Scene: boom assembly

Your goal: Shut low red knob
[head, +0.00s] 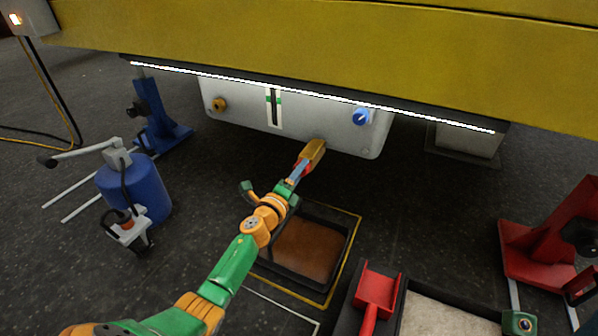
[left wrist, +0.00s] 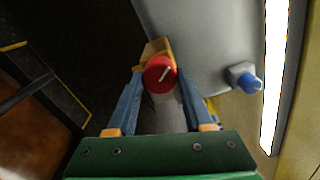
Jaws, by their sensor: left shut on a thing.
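The low red knob (left wrist: 160,74) sits on a brass valve body (left wrist: 157,47) at the underside of the grey tank (head: 290,118). My left gripper (head: 298,171) is shut on the red knob, one blue finger on either side. A white line on the knob's face slants up to the right in the left wrist view.
The tank front has a blue knob (head: 361,116), a brass fitting (head: 220,104) and a gauge with green marks (head: 274,108). A yellow boom (head: 330,50) hangs above. A brown-filled tray (head: 347,246) lies below. A blue canister (head: 140,185) stands left, a red stand (head: 545,235) right.

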